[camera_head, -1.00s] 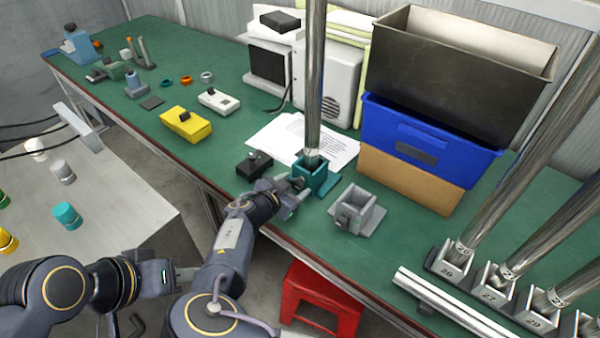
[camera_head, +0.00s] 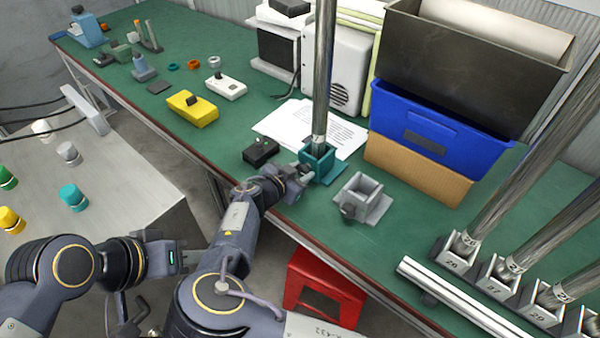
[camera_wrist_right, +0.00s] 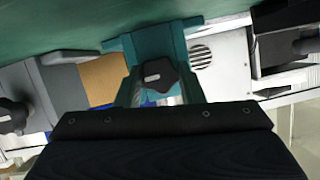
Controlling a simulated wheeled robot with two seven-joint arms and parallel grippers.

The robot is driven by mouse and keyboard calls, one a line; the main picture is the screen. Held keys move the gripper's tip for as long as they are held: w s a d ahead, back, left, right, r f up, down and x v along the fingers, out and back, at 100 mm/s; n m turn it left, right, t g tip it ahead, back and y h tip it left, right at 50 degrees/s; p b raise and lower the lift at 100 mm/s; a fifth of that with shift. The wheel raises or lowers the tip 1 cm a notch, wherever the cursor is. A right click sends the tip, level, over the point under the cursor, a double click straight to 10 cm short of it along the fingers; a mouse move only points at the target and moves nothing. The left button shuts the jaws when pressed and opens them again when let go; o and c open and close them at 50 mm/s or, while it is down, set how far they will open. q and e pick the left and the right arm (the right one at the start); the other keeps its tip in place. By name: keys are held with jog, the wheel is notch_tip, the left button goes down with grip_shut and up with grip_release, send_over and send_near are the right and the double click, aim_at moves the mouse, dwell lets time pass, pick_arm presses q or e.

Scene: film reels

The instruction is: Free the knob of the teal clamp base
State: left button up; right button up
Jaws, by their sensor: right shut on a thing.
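The teal clamp base (camera_head: 318,167) stands on the green bench near its front edge. A tall metal tube (camera_head: 323,70) rises from its socket. Its dark knob (camera_wrist_right: 157,75), with a pale bar mark, faces the right wrist camera; in the head view my gripper hides it. My right gripper (camera_head: 302,176) is at the front left side of the base, shut on the knob.
A grey clamp base (camera_head: 360,195) with a dark knob stands right of the teal one. A black box (camera_head: 260,151) and papers (camera_head: 300,122) lie to the left and behind. Stacked bins (camera_head: 430,135) stand behind right. A red stool (camera_head: 325,290) is below the bench edge.

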jog(key=b, duration=0.1)
jog(key=n+b, duration=0.1)
jog(key=b, duration=0.1)
jog(key=shift+w+a+f+n+g+h, duration=0.1)
jog(key=shift+f+n+g+h, duration=0.2)
jog(key=shift+g+h, duration=0.1)
jog(key=shift+r+n+g+h+b, duration=0.15)
jog(key=shift+n+g+h+b, duration=0.15)
jog(key=shift+n+h+b, duration=0.45)
jog(key=shift+r+n+b, duration=0.1)
jog(key=shift+n+b, duration=0.45)
jog(key=shift+a+h, duration=0.1)
jog(key=shift+h, duration=0.15)
jog(key=o, duration=1)
